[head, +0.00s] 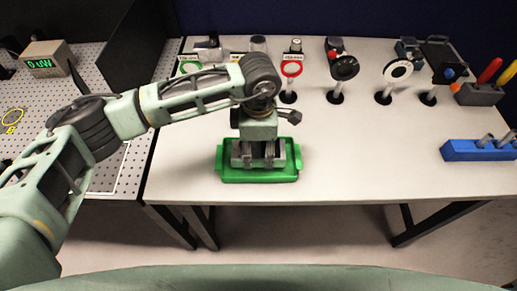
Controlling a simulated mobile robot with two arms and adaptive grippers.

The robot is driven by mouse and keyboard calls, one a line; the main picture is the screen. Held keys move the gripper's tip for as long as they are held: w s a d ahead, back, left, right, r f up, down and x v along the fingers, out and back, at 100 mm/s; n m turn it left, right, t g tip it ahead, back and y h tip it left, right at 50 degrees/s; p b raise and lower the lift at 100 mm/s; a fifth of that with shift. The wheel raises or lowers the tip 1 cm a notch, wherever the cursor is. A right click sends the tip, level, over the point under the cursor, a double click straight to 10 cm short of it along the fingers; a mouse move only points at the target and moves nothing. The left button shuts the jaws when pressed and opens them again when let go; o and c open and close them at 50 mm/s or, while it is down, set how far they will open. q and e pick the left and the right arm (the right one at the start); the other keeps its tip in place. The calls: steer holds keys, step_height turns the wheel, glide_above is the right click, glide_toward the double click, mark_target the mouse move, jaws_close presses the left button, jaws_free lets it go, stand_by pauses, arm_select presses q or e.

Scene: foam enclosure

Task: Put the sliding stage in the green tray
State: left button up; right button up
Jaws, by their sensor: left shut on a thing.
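The green tray (260,176) lies near the front edge of the white table. My left gripper (258,163) reaches down over the tray from above, its fingers pointing down. It is shut on the grey sliding stage (278,157), which is at the tray, within its outline in the head view. The gripper hides part of the stage, and I cannot tell whether the stage rests on the tray floor or hangs just above it. My right gripper is not in view.
Several post-mounted optics, among them a red-ringed one (291,69) and a black one (343,68), stand along the back. A blue holder (478,150) and a screwdriver rack (480,94) are at the right. The table right of the tray is clear. A perforated board (120,170) lies left.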

arm_select(q)
steer(key=shift+f+p, duration=0.3)
steer(key=shift+f, duration=0.65)
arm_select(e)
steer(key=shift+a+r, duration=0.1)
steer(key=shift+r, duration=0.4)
arm_select(q)
steer(key=shift+f+b, duration=0.2)
steer(key=shift+b, duration=0.15)
steer(key=o, duration=1.7)
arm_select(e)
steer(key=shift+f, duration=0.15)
arm_select(q)
steer(key=shift+r, duration=0.15)
